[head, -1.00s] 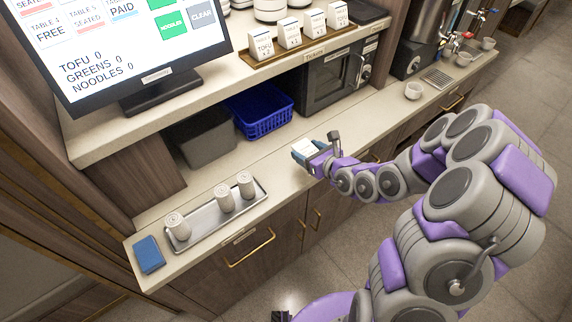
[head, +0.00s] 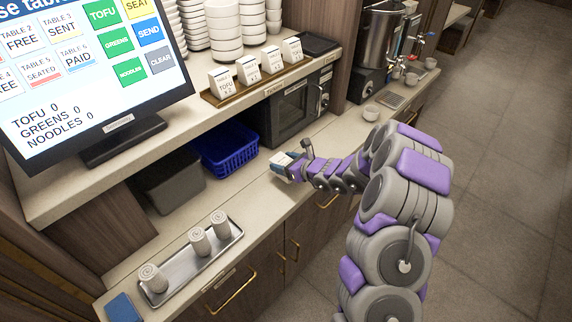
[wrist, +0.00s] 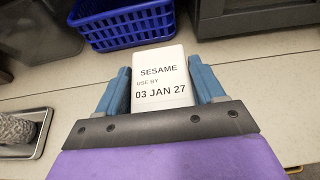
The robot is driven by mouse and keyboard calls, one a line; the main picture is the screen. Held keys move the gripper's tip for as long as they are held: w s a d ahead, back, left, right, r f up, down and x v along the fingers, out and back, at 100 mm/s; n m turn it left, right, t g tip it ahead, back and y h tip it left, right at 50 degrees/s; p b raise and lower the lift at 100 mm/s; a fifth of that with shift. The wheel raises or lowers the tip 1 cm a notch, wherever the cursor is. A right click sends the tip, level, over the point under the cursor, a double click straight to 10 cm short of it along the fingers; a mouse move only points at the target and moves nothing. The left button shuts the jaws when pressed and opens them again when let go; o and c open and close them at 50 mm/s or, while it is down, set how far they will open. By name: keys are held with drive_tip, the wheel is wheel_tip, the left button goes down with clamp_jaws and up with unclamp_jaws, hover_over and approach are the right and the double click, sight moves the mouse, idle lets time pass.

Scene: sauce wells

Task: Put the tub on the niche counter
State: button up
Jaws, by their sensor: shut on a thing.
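The tub is a white box labelled "SESAME, USE BY 03 JAN 27" and fills the middle of the wrist view (wrist: 160,78). My gripper (wrist: 163,85) is shut on it, with a blue finger on each side. In the head view my gripper (head: 286,166) is at the lower counter, in front of the blue basket, with the tub small and mostly hidden. The niche counter (head: 262,203) is the pale lower surface under the shelf. I cannot tell whether the tub touches it.
A blue basket (head: 228,148), a grey bin (head: 172,184) and a dark oven (head: 290,112) stand at the back of the niche. A metal tray (head: 188,268) with rolled towels lies at left, beside a blue cloth (head: 122,308). Bare counter lies between tray and gripper.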

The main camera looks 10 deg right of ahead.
sight(287, 163)
drive_tip(key=shift+w+d, duration=0.4)
drive_tip(key=shift+w, duration=0.25)
drive_tip(key=shift+w+d, duration=0.55)
drive_tip(key=shift+d, duration=0.35)
drive_tip(key=f, duration=0.1)
drive_tip(key=f+b, duration=0.1)
drive_tip(key=f, duration=0.1)
drive_tip(key=shift+w+a+f, duration=0.1)
drive_tip(key=shift+a+f, duration=0.1)
drive_tip(key=shift+f, duration=0.05)
drive_tip(key=shift+a+f, duration=0.15)
drive_tip(key=shift+a, duration=0.2)
drive_tip(key=o, duration=0.9)
drive_tip(key=shift+d, duration=0.2)
drive_tip(key=o, duration=0.4)
drive_tip(key=shift+d, duration=0.25)
drive_tip(key=shift+c, duration=0.2)
drive_tip(key=shift+a, duration=0.15)
drive_tip(key=shift+a, duration=0.1)
